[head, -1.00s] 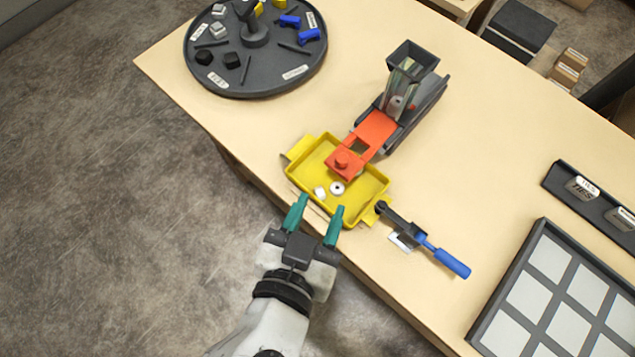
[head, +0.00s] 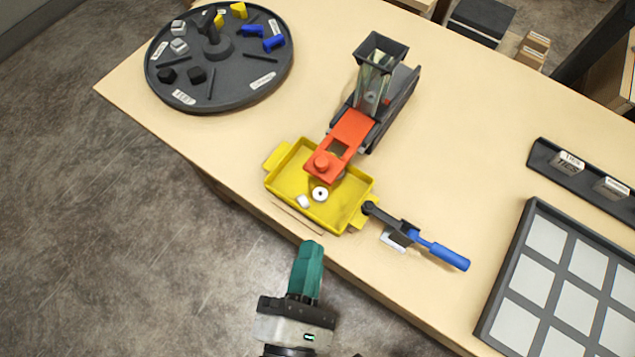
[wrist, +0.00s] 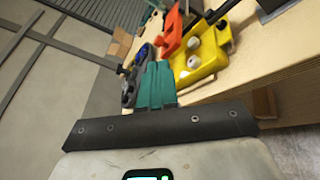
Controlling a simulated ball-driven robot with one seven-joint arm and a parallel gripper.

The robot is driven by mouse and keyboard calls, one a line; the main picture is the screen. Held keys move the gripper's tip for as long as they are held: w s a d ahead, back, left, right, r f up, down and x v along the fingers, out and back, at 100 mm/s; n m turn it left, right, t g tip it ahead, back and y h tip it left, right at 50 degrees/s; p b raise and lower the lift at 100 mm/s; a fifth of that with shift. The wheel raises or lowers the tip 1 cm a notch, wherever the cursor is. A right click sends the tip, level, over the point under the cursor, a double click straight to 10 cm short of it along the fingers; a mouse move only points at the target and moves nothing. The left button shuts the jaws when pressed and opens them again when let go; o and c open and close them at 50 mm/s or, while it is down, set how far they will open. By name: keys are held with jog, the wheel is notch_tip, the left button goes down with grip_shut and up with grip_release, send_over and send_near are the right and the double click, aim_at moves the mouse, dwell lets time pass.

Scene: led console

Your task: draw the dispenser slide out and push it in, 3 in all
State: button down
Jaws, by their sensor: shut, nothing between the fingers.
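The dispenser (head: 383,88) is a dark grey body with a clear hopper on the table. The slide's square opening looks empty. In the tray lie a white ring-shaped piece (head: 320,194) and a small white piece (head: 303,201). My gripper (head: 313,247) is shut and empty, just off the table's front edge, apart from tray and slide. The wrist view also shows the slide (wrist: 172,32) and tray (wrist: 210,58) ahead of the green fingers.
A blue-handled toggle clamp (head: 425,246) stands right of the tray. A round dark turntable (head: 225,85) with small blocks is at the back left. A grey-framed panel (head: 530,240) and a label rack (head: 560,160) are at the right. Table between turntable and dispenser is clear.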

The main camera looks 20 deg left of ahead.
jog(key=s+f+n, duration=0.1)
jog(key=n, duration=0.5)
jog(key=n+y, duration=0.1)
jog(key=n, duration=0.3)
send_near(356, 144)
jog(key=shift+t, duration=0.4)
jog(key=a, duration=0.1)
jog(key=a+r, duration=0.1)
jog(key=a, duration=0.1)
jog(key=a+p, duration=0.1)
jog(key=a, duration=0.1)
jog(key=shift+s+a+r, duration=0.25)
jog(key=shift+s, duration=0.1)
jog(key=w+d, duration=0.1)
jog(key=w, duration=0.2)
jog(key=w+d+p, duration=0.1)
jog(key=w, duration=0.3)
jog(key=w+d+p, duration=0.1)
jog(key=w, duration=0.2)
jog(key=shift+w+d, duration=0.25)
jog(key=shift+d, duration=0.15)
jog(key=shift+w+d+r, duration=0.1)
jog(key=shift+w+d, duration=0.05)
